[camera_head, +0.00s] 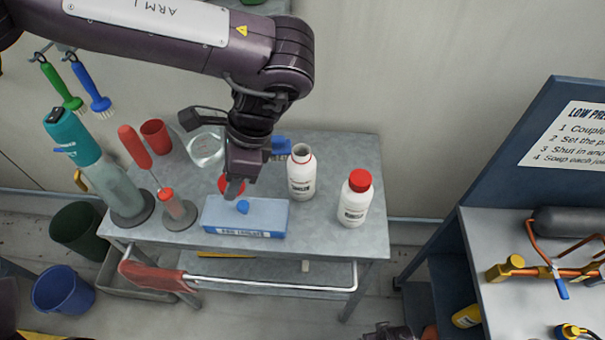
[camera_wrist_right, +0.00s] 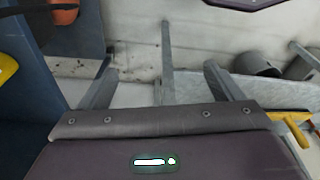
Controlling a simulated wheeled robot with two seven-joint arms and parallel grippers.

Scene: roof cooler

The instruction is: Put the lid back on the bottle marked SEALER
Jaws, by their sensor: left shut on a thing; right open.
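My left gripper (camera_head: 234,186) comes down over the grey metal cart and is shut on a red lid (camera_head: 224,183), mostly hidden behind its fingers. The lid is held above the back edge of a pale blue box, left of the bottles. A white bottle without a lid (camera_head: 301,178) stands upright to the right of it, its dark mouth open and a red ring at its neck. A second white bottle (camera_head: 353,205) with a red lid stands further right. Both labels are too small to read surely. My right gripper (camera_wrist_right: 160,88) is open and empty, away from the cart.
On the cart (camera_head: 330,240) stand the blue box (camera_head: 260,218) with a blue knob, a teal-topped bottle (camera_head: 100,170), a red cup (camera_head: 156,136) and a clear beaker (camera_head: 204,148). A blue bench (camera_head: 510,280) with pipework is at right. The cart's right front corner is clear.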

